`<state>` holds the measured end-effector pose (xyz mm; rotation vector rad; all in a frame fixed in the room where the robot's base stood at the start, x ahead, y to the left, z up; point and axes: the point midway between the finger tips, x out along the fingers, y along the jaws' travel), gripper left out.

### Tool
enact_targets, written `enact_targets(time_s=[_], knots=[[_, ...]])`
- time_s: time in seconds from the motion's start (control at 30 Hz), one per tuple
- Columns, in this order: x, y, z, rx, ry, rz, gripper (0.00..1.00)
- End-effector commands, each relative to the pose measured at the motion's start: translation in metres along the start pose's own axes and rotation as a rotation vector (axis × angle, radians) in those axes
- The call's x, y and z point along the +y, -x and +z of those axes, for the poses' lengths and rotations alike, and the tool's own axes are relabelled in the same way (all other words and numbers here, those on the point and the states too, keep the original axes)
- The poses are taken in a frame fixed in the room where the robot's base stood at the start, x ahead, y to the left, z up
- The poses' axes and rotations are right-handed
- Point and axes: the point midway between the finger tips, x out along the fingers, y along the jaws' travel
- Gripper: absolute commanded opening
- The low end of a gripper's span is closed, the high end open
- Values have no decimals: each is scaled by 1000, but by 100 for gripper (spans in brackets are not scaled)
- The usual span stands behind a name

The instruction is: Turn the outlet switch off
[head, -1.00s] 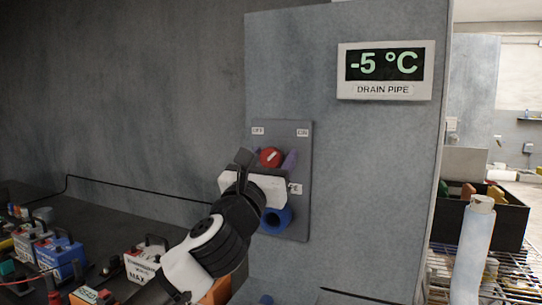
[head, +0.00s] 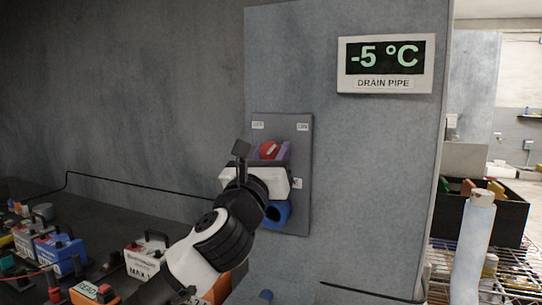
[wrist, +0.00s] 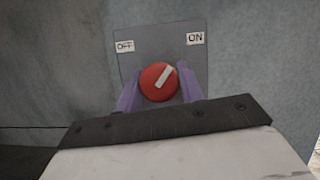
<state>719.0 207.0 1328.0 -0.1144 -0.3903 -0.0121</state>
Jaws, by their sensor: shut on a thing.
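The outlet switch is a red round knob (head: 268,149) with a white pointer mark, on a grey panel (head: 299,215). In the wrist view the knob (wrist: 158,82) has its pointer tilted up and right, toward the ON label (wrist: 195,38). The OFF label (wrist: 125,46) is at upper left. My gripper (wrist: 158,78) is shut on the knob, with one purple finger on each side. In the head view my gripper (head: 270,151) covers the knob's lower part.
A blue round outlet (head: 278,212) sits below the knob on the panel. A display (head: 385,64) reads -5 °C, drain pipe. Several battery-like boxes (head: 70,258) stand at lower left. A black crate (head: 500,213) is on a wire rack at right.

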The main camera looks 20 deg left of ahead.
Motion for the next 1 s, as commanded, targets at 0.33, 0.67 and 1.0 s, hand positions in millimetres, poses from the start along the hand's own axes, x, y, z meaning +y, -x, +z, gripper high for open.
enact_targets(time_s=[0.33,0.67,1.0], knots=[[-2,0,-2,0,275,109,15],[-2,0,-1,2,567,231,15],[-3,-1,0,3,865,354,15]])
